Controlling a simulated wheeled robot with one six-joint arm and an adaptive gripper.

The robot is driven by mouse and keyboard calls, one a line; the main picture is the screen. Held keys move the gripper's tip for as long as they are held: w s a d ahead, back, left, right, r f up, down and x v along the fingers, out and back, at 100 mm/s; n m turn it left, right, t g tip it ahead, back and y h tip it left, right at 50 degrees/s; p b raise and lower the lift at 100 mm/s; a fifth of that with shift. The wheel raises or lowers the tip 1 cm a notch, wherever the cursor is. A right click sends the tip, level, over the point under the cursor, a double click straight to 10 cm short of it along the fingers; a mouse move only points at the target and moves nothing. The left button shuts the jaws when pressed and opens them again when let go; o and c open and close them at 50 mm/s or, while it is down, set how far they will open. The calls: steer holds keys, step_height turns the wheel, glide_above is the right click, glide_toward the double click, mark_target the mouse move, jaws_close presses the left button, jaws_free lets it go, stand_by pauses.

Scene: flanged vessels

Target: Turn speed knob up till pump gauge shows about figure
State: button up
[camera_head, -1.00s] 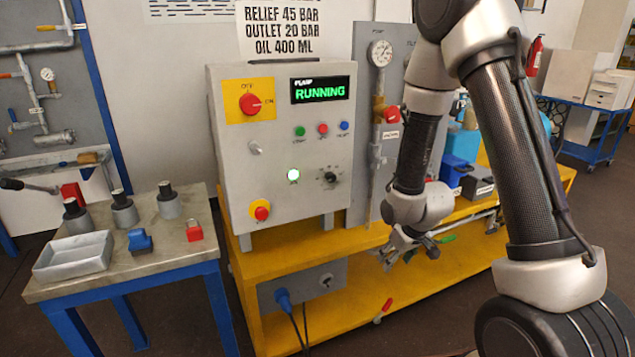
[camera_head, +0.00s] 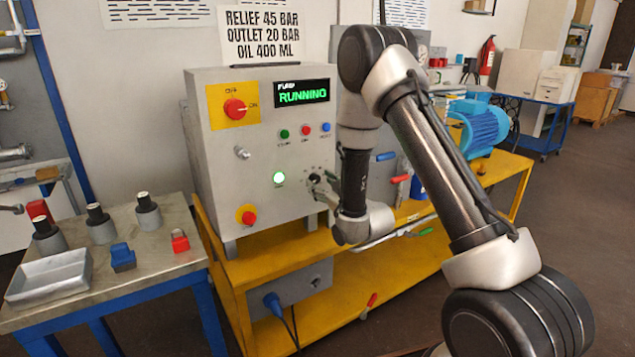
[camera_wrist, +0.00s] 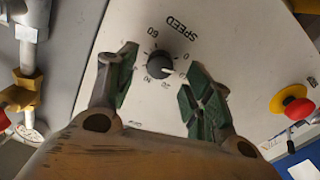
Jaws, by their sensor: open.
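The black speed knob (camera_wrist: 160,66) is on the grey panel under the upside-down word SPEED. Its white pointer points right in the wrist view, near a 0 mark; a 60 shows on the other side. My gripper (camera_wrist: 157,72) is open, with green-padded fingers either side of the knob and a visible gap from it. In the head view my gripper (camera_head: 322,189) is at the knob, which it partly hides. The pump gauge is hidden behind my arm in the head view; a pale round edge, perhaps it, shows at lower left in the wrist view, unreadable.
A sign (camera_head: 262,34) reads OUTLET 20 BAR. A side table (camera_head: 150,265) stands at left.

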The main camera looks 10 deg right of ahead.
mark_target(315, 179)
steer(key=shift+x, duration=1.3)
steer(key=c, duration=1)
steer(key=shift+m, duration=1.5)
steer(key=o, duration=1)
